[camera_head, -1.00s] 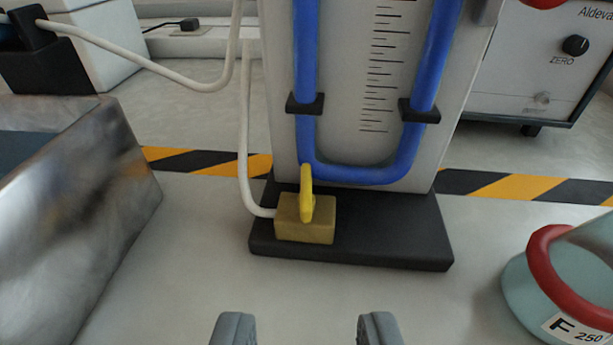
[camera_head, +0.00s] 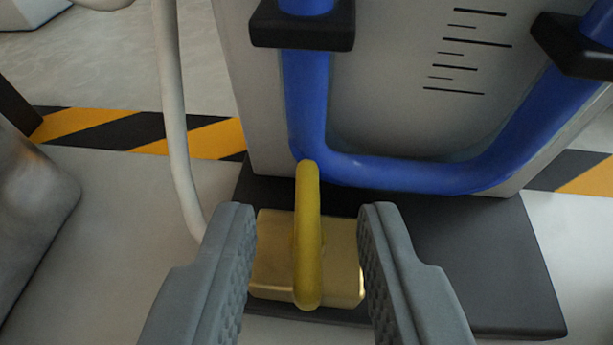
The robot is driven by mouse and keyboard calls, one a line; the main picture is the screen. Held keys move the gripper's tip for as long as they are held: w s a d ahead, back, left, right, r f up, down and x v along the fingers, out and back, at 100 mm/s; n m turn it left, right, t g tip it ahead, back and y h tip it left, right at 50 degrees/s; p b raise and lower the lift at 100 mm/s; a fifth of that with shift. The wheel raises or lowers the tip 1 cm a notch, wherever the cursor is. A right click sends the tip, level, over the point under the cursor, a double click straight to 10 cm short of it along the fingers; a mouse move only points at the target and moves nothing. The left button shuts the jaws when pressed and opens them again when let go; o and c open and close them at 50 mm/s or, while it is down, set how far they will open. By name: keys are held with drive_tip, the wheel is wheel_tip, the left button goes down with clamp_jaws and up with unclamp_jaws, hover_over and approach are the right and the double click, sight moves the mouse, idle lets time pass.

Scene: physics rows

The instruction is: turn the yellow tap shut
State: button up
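The yellow tap handle (camera_head: 308,240) is a rounded bar on top of a brass-coloured valve block (camera_head: 272,262). It points away from me, nearly straight up in the picture. The block sits on the black base (camera_head: 470,250) of a gauge with a blue U-shaped tube (camera_head: 400,172). My gripper (camera_head: 308,225) is open. Its two grey fingers stand on either side of the handle, with a clear gap to the handle on both sides. The fingers cover parts of the block's sides, and I cannot tell whether they touch it.
A white hose (camera_head: 172,110) runs down to the left of the valve, its lower end hidden behind the left finger. A metal object (camera_head: 35,200) stands at the far left. Black clamps (camera_head: 303,26) hold the tube. Yellow-black striped tape (camera_head: 130,132) crosses behind the base.

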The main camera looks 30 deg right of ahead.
drive_tip(key=shift+w+d+f, duration=0.25)
drive_tip(key=shift+w+f, duration=0.05)
drive_tip(key=shift+w, duration=0.15)
clamp_jaws()
drive_tip(key=shift+w+a+r+m+g+h, duration=0.15)
drive_tip(key=shift+m+g+h, duration=0.15)
drive_tip(key=shift+m+h, duration=0.5)
unclamp_jaws()
idle(0.4)
